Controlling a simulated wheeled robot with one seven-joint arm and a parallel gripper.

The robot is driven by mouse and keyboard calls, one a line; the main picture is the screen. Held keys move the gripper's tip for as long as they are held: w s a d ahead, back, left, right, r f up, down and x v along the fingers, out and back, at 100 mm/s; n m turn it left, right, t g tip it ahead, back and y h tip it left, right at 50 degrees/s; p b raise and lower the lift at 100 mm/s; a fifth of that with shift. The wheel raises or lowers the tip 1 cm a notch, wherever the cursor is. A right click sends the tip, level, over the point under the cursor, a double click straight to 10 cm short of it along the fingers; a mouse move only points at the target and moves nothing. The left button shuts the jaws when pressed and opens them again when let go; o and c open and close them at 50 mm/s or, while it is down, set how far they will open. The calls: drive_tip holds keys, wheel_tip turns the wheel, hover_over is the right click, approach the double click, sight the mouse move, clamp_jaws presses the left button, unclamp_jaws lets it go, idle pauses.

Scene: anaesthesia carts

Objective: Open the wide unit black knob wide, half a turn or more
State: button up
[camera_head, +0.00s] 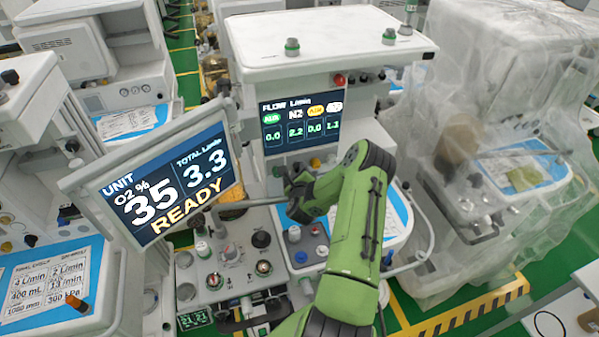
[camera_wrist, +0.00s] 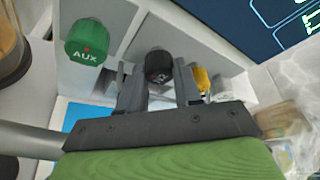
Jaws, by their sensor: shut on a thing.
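The wide unit (camera_head: 255,60) stands in the middle of the head view, with a flow screen (camera_head: 301,119) reading 0.0, 2.2, 0.0 and 1.1. In the wrist view the black knob (camera_wrist: 158,66) sits between my two fingers, on the unit's pale panel below the screen. My gripper (camera_wrist: 160,88) is shut on the black knob; it also shows in the head view (camera_head: 296,180), where it hides most of the knob. A green AUX knob (camera_wrist: 87,43) is to the left of the black knob and a yellow knob (camera_wrist: 202,79) is to its right.
A tilted screen (camera_head: 166,183) reading 35, 3.3 and READY stands left of my gripper. Several small knobs and gauges (camera_head: 264,268) lie below it. A plastic-covered cart (camera_head: 500,130) is at the right, with green floor (camera_head: 470,310) between.

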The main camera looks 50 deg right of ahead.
drive_tip(key=o, duration=1)
drive_tip(key=shift+o, duration=0.2)
drive_tip(key=v, duration=1.5)
drive_tip(key=shift+s+a, duration=0.2)
drive_tip(key=shift+s, duration=0.1)
